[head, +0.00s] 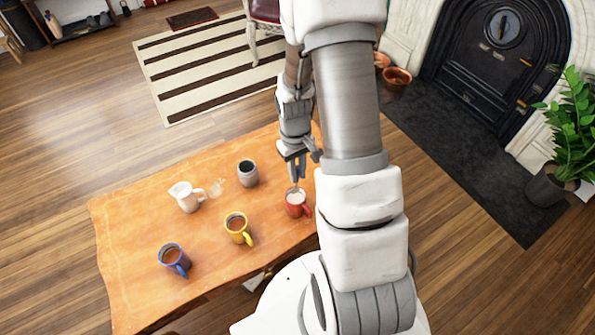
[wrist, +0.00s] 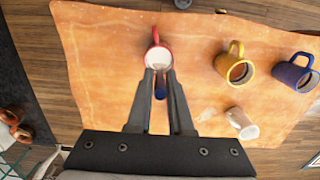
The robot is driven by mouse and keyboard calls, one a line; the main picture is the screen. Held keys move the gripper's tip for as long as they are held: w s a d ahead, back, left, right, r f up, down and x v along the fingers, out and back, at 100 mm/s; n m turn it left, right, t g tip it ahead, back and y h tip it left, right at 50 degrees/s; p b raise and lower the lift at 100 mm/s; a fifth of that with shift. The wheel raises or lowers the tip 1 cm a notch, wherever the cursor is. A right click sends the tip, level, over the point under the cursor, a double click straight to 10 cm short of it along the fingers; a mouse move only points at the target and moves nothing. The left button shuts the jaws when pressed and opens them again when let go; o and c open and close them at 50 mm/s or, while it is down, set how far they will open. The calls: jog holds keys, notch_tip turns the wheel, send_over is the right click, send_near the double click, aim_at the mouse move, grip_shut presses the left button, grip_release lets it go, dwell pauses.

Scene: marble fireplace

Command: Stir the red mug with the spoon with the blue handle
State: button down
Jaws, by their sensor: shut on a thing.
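The red mug (head: 298,208) stands upright near the right edge of the wooden table, with pale white contents. It also shows in the wrist view (wrist: 159,47), just beyond my fingertips. My gripper (head: 297,160) is above the mug, pointing down. In the wrist view my gripper (wrist: 160,78) is shut on the spoon with the blue handle (wrist: 160,92). The spoon reaches down to the mug's opening. Its lower end is hard to make out, so I cannot tell how deep it sits.
The table (head: 130,225) also holds a yellow mug (head: 238,229), a blue mug (head: 174,260), a white pitcher (head: 186,197) and a grey cup (head: 247,173). A small clear item (head: 216,187) lies beside the pitcher. The table's left part is bare.

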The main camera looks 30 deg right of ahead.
aim_at(298, 167)
dwell(0.4)
notch_tip(298, 167, up, 4)
jog(key=p, duration=0.3)
